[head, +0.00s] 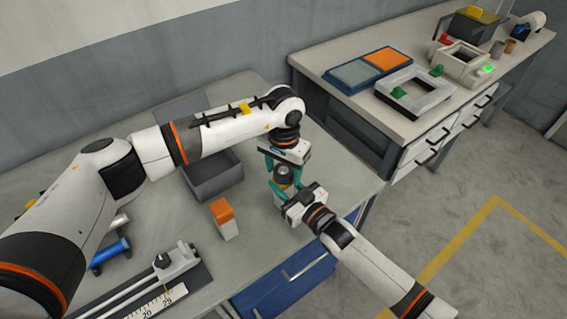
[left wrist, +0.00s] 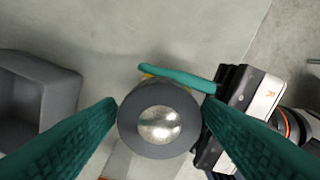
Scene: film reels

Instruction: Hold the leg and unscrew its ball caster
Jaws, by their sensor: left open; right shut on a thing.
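The ball caster (left wrist: 158,125) shows in the left wrist view as a shiny metal ball in a dark grey round housing, seen end-on. In the head view the dark caster (head: 284,171) sits between my two grippers near the table's right edge. My left gripper (left wrist: 160,112) is open, with one green finger on each side of the caster housing. It comes from above in the head view (head: 281,166). My right gripper (head: 284,189) is shut on the leg just below the caster. The leg itself is mostly hidden; a bit of yellow shows behind the housing.
A grey open bin (head: 213,178) stands left of the grippers. An orange-and-white box (head: 223,218) and a ruler fixture (head: 150,290) are on the table nearer to me. A second bench (head: 400,128) with trays and fixtures stands at the right rear.

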